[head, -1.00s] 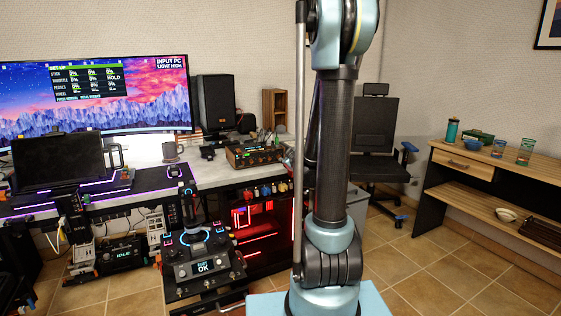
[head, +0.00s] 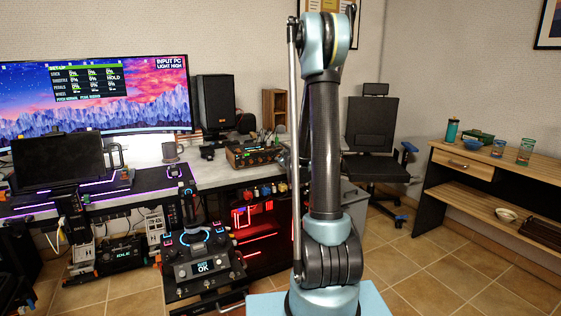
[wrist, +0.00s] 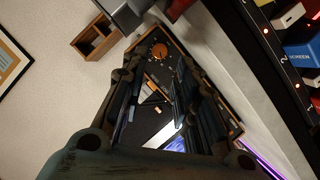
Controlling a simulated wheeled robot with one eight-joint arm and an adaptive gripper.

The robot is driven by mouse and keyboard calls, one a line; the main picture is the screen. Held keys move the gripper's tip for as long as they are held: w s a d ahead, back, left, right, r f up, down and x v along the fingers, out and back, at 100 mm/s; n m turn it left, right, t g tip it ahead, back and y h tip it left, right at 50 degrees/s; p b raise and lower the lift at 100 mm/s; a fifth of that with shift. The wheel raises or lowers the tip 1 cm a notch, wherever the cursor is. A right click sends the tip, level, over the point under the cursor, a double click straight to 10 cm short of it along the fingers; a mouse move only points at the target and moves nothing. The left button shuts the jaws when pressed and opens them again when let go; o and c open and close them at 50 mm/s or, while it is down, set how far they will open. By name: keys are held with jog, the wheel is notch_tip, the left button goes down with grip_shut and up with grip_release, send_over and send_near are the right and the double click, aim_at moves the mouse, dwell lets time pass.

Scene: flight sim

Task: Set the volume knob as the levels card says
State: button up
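A black box with orange edges (head: 253,155) stands on the desk right of the monitor in the head view. In the wrist view its dark panel (wrist: 150,82) fills the middle, with a round orange part (wrist: 160,50) near the far end. I cannot tell whether that part is the volume knob. My gripper (wrist: 155,70) shows in the wrist view with its fingers apart on either side of the panel and nothing visible between them. The head view does not show it clearly. I cannot make out the levels card.
A speaker (head: 214,103) and a small wooden shelf box (head: 274,108) stand behind the black box. A strip of coloured switches (head: 265,190) hangs under the desk edge; a blue one (wrist: 303,54) shows close in the wrist view. A chair (head: 372,130) stands right of the desk.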

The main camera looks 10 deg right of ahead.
jog(key=shift+x, duration=3.6)
grip_shut()
